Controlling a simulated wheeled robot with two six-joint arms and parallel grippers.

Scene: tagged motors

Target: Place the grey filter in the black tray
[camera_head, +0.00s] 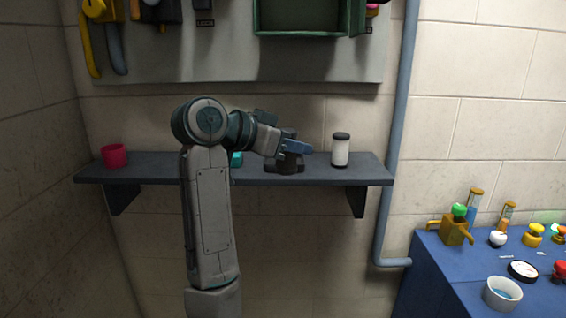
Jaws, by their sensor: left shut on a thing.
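My left gripper (294,147) is above the wall shelf, right of the arm's wrist, with its blue fingers shut on a small dark grey piece (288,134). The piece is largely hidden by the fingers, and I cannot tell for sure that it is the grey filter. A low black thing (285,167) sits on the shelf directly under the fingers. It could be the black tray, but its inside is hidden. I cannot tell whether the piece touches it. My right gripper is not in view.
The shelf (155,172) holds a pink cup (114,156) at left, a teal thing (237,159) partly behind my arm, and a white jar with a black lid (341,152) at right. A grey pipe (396,130) runs beside it. A blue bench (432,262) holds several small items.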

